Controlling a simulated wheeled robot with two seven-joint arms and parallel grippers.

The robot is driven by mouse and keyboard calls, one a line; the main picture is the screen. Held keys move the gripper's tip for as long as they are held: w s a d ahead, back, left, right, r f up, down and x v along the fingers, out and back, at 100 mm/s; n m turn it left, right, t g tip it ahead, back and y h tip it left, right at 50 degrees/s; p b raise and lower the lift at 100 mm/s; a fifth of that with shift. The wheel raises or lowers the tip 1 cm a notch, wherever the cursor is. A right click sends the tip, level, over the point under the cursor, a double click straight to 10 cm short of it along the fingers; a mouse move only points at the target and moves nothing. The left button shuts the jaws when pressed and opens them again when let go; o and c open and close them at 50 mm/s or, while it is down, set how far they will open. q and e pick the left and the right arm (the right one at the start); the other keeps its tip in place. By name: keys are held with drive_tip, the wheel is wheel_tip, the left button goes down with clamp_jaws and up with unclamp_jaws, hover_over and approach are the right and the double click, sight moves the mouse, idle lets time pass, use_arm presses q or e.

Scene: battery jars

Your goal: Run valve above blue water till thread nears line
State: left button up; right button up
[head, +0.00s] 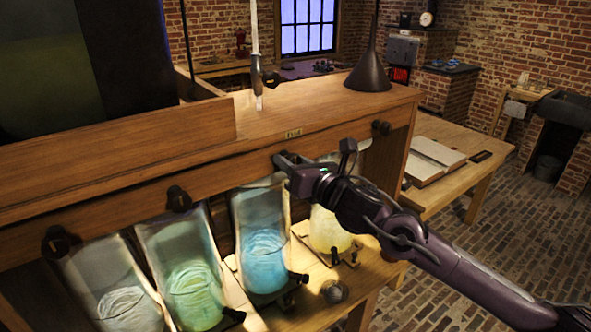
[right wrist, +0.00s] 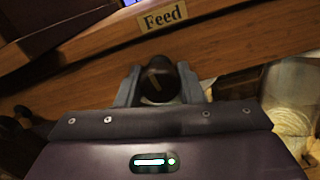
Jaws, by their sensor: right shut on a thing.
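The blue water stands in a glass jar (head: 262,245), third from the left under the wooden feed beam (head: 120,205). My right gripper (head: 284,162) is at the beam just above and right of this jar. In the right wrist view its two grey fingers (right wrist: 158,88) are shut on the dark round valve knob (right wrist: 159,80), which has a pale slanted mark on its face. The fingers largely hide the knob in the head view. I cannot make out a thread or a line on the blue jar. My left gripper is not in view.
A pale jar (head: 112,290) and a green jar (head: 188,275) stand to the left, a yellow jar (head: 330,232) to the right, partly behind my arm. Other valve knobs (head: 178,198) sit along the beam. A small round metal object (head: 334,291) lies on the lower shelf.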

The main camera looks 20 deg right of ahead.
drive_tip(key=n+b, duration=0.1)
drive_tip(key=b, duration=0.1)
drive_tip(key=n+b, duration=0.4)
drive_tip(key=shift+f, duration=0.25)
drive_tip(key=shift+r+n, duration=0.15)
drive_tip(key=shift+n, duration=0.25)
drive_tip(key=shift+r, duration=0.1)
